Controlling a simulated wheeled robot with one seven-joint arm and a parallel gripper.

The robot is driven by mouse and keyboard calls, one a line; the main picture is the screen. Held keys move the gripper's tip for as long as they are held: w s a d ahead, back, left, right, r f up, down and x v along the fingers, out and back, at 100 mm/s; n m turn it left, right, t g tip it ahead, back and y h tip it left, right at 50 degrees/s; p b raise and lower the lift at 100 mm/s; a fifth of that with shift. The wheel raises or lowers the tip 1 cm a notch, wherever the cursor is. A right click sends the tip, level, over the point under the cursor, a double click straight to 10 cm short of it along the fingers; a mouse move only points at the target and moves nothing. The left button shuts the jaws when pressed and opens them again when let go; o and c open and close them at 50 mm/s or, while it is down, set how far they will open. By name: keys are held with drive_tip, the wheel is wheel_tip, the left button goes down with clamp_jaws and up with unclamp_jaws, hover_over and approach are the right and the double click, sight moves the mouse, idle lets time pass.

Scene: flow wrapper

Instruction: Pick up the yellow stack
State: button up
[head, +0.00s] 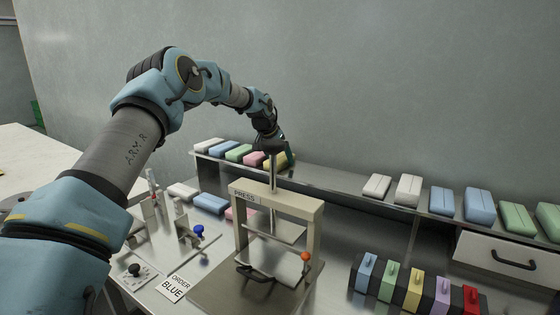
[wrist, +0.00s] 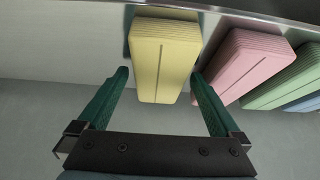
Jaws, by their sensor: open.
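The yellow stack (wrist: 163,62) is a ribbed block with a groove down its top. In the wrist view it lies at the upper middle, between the two green fingers of my gripper (wrist: 160,82). The fingers are open, one at each side, with a small gap on the left and a narrower one on the right. In the head view the yellow stack (head: 277,162) sits on the back shelf, partly hidden by my gripper (head: 283,152) above it.
A pink stack (wrist: 258,62) lies close to the right finger in the wrist view, with a green stack (wrist: 287,84) beyond. The press (head: 315,225) stands in front. An order card (head: 172,288) reads BLUE.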

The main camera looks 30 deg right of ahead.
drive_tip(key=c, duration=1.3)
